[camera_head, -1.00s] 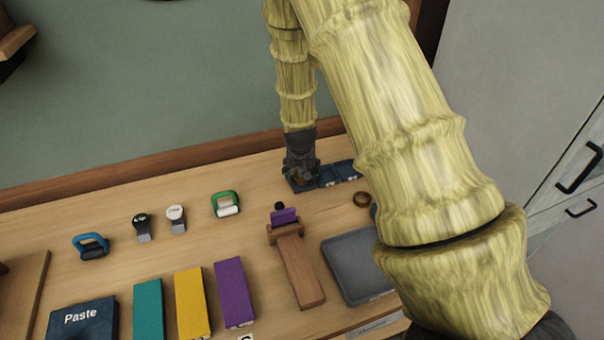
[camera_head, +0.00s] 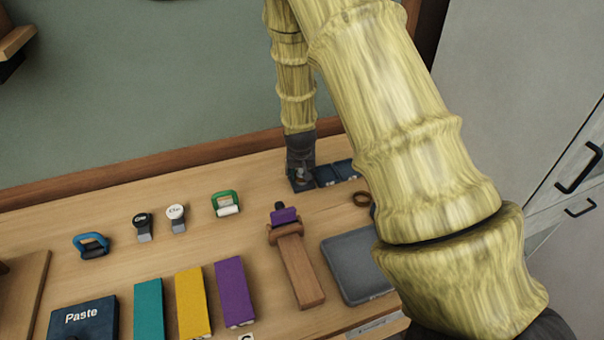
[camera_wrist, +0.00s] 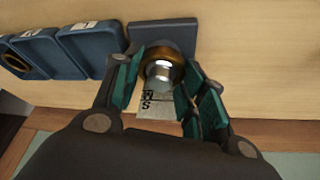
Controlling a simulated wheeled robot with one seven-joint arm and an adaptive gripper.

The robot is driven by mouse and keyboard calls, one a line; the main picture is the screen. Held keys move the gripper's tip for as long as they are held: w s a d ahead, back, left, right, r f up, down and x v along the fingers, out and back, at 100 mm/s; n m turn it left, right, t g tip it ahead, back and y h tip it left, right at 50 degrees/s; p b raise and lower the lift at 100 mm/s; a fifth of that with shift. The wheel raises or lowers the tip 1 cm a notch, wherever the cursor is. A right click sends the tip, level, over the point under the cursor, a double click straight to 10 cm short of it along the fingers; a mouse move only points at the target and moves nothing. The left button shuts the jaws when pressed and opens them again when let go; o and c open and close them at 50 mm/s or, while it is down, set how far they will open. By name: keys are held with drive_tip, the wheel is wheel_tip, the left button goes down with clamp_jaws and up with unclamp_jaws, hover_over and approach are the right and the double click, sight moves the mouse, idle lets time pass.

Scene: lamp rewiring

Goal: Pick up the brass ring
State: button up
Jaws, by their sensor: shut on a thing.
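A brass ring (camera_wrist: 161,60) with a bright silvery middle sits between the green-padded fingers of my gripper (camera_wrist: 158,85) in the wrist view. My gripper is shut on it, above or at the end of a dark blue tray (camera_wrist: 148,34); I cannot tell whether the ring still touches the tray. In the head view my gripper (camera_head: 301,181) points down at the left end of the blue tray row, and its fingers are hard to make out. A second brass ring (camera_head: 362,199) lies at the right; it shows at the far left of the wrist view (camera_wrist: 14,62).
Blue trays (camera_wrist: 88,43) adjoin the gripped ring's tray. A wooden wall edge (camera_head: 200,157) runs close behind.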

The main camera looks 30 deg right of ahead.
drive_tip(key=shift+r, duration=0.15)
wheel_tip(320, 180, up, 8)
drive_tip(key=b, duration=0.3)
drive_tip(key=shift+r, duration=0.8)
